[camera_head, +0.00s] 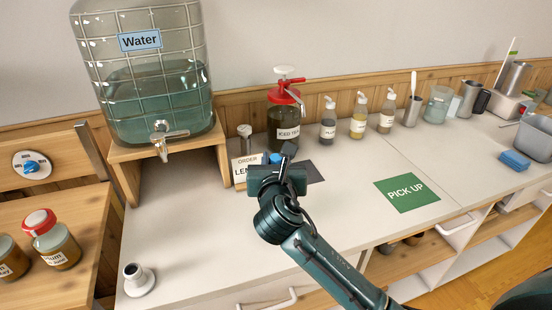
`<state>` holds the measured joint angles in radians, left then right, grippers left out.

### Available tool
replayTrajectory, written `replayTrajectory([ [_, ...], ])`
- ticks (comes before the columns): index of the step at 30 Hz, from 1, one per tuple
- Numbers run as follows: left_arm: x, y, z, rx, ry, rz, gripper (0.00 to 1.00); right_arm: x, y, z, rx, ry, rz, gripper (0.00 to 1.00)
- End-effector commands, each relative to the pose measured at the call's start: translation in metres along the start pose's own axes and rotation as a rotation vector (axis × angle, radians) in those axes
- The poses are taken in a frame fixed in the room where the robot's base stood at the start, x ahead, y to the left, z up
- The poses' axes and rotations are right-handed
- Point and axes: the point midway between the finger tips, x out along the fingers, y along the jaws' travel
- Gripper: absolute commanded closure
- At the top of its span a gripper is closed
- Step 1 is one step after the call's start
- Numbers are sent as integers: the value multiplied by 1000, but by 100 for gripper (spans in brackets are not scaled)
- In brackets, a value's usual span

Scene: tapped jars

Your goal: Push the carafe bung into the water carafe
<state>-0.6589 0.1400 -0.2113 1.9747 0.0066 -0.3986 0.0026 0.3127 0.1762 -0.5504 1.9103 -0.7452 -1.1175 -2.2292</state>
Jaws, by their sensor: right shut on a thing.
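My right gripper (280,172) is over the middle of the counter, seen from behind. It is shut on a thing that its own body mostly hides. A small blue piece (273,158) shows just beyond the jaws, probably the carafe bung. I cannot make out a separate water carafe; the area behind the gripper is covered. A large ribbed jar labelled Water (148,88), with a metal tap, stands on a wooden stand at the left, its top cut off by the frame. My left gripper is not in view.
A red-topped iced tea jar (284,118) and an order card (243,172) stand close behind the gripper. Several small bottles line the wall. A white flared piece (138,280) sits at front left. The counter around the green PICK UP mat (407,193) is clear.

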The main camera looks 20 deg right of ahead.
Motion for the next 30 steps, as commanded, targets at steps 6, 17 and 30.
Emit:
replayTrajectory([
  [6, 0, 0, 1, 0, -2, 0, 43, 1, 0, -6, -2, 1, -1, 100],
  [17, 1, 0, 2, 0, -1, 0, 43, 2, 0, -15, -2, 1, 0, 100],
  [30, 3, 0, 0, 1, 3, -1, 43, 4, 0, -25, -2, 0, 0, 100],
])
